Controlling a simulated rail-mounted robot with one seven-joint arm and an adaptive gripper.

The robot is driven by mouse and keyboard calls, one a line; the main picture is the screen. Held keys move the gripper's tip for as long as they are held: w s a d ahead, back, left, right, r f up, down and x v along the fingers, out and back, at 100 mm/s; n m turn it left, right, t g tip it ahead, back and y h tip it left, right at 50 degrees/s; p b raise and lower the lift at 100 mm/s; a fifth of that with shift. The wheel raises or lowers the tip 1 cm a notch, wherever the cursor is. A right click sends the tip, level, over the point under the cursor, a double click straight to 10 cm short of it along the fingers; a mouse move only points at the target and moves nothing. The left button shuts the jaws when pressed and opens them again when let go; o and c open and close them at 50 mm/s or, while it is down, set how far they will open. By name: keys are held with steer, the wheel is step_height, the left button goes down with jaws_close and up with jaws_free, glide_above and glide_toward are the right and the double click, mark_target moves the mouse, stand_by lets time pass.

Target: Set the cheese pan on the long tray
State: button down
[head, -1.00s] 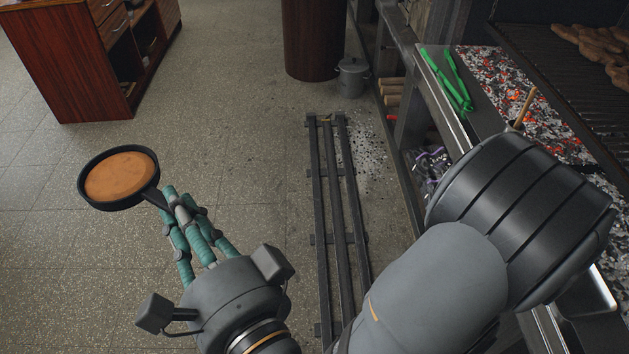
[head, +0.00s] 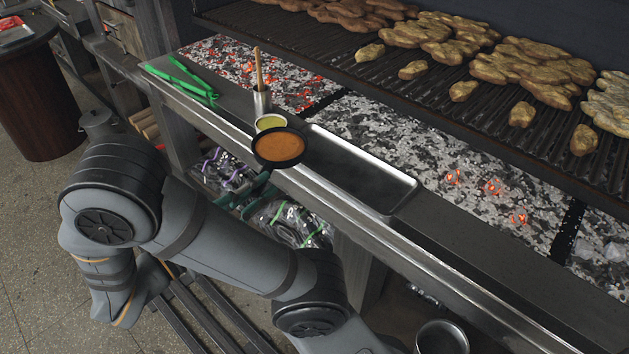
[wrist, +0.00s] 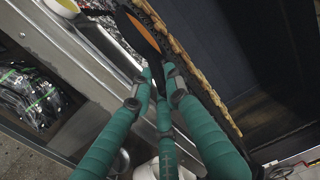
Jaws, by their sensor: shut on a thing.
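The cheese pan (head: 278,148) is a small round black pan with an orange filling. In the head view it shows over the front ledge, at the left end of the long tray (head: 385,178). The tray is a shallow grey metal tray lying empty on the ledge. I cannot tell the pan's height above it. My gripper (wrist: 153,82) has teal fingers, shut on the pan's handle in the wrist view, where the pan (wrist: 138,30) is seen nearly edge-on.
A small cup of yellow-green stuff (head: 270,122) and a metal holder with a wooden handle (head: 262,98) stand right behind the pan. Green tongs (head: 183,83) lie to the left. Glowing coals (head: 400,145) lie behind the tray, under a grill rack (head: 380,60) with food.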

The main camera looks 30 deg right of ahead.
steer(key=w+d+f+b, duration=0.2)
steer(key=d+f+b, duration=0.6)
steer(key=d+f, duration=0.3)
steer(key=shift+w+d+g+b, duration=0.2)
steer(key=shift+d+g+b, duration=0.1)
steer(key=shift+d, duration=0.2)
steer(key=shift+f, duration=0.45)
steer(key=c, duration=1.7)
jaws_free()
